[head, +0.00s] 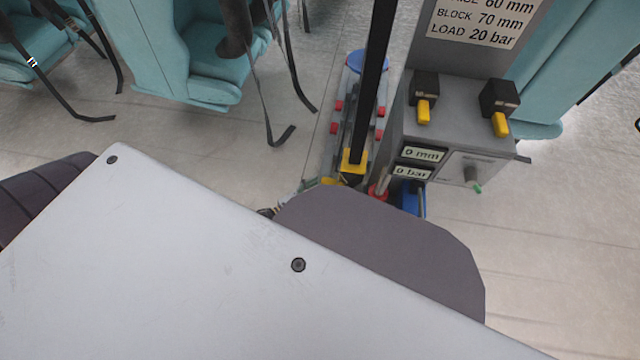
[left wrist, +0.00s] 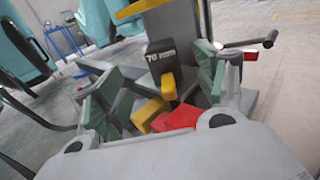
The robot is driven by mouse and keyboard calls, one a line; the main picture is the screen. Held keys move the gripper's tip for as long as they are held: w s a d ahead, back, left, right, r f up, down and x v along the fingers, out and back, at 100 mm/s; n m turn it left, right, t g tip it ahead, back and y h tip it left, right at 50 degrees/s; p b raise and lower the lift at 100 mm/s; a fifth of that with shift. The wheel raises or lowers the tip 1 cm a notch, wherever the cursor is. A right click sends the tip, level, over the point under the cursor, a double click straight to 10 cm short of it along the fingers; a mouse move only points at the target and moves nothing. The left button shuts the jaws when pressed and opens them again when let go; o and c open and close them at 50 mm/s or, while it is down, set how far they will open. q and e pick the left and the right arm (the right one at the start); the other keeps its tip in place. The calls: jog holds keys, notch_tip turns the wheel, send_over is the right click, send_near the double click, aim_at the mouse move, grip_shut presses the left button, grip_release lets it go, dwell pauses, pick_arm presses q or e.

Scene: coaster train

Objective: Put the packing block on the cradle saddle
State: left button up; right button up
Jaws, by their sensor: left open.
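A black packing block (left wrist: 160,58) marked "70 mm", with a yellow handle (left wrist: 169,87), shows in the left wrist view. It stands just beyond and between the fingers of my left gripper (left wrist: 160,84). The fingers have green pads, are spread wide and hold nothing. A yellow piece (left wrist: 148,115) and a red piece (left wrist: 178,118) lie below the block; I cannot tell whether they belong to the cradle saddle or what the block rests on. In the head view my own arm hides most of the left gripper and the cradle. My right gripper is not in view.
A grey cabinet (head: 445,150) carries two black blocks with yellow handles (head: 424,95) (head: 500,105). Its displays read 0 mm and 0 bar. A sign (head: 485,20) reads "BLOCK 70 mm" and "LOAD 20 bar". A black post (head: 374,80) rises beside it. Teal seats (head: 205,60) stand behind.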

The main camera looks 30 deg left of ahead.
pick_arm(q)
jog(key=s+d+r+m+g+y, duration=0.1)
jog(key=s+d+m+g, duration=0.3)
jog(key=m, duration=1.2)
jog(key=s+d+r+m+g+y, duration=0.2)
jog(key=s+d+m+g+y, duration=0.1)
jog(key=m, duration=1.2)
jog(key=s+d+g, duration=0.1)
jog(key=s+g, duration=0.1)
jog(key=s, duration=0.1)
jog(key=shift+s+d+m+y, duration=0.2)
jog(key=shift+m+y, duration=0.1)
jog(key=shift+m, duration=0.1)
jog(key=shift+w, duration=0.1)
